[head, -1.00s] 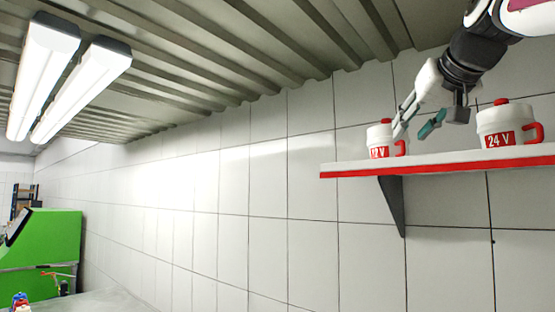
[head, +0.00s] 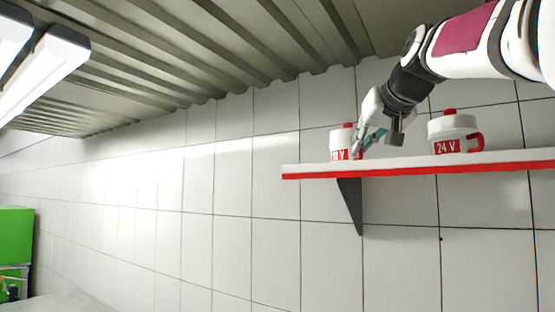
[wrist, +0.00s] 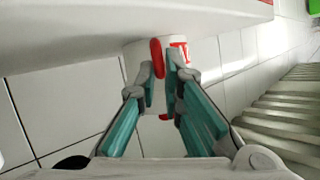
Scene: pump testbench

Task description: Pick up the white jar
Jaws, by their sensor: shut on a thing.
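The smaller white jar (head: 338,138) has a red lid and a red label, and stands at the left end of the shelf. My gripper (head: 359,146) is at its right side, where the handle is. In the wrist view the jar (wrist: 137,62) shows beyond my fingers. My gripper (wrist: 160,72) is shut on its red handle (wrist: 157,56), one teal-padded finger on each side. The handle is mostly hidden by the fingers in the head view. A larger white jar (head: 452,127), marked 24 V, with a red lid and handle, stands to the right, apart from my gripper.
The white shelf with a red front edge (head: 410,170) runs to the right on a dark bracket (head: 351,204). A tiled wall (head: 233,190) stands behind it. A green machine (head: 15,235) is at far left. The space left of the shelf is clear.

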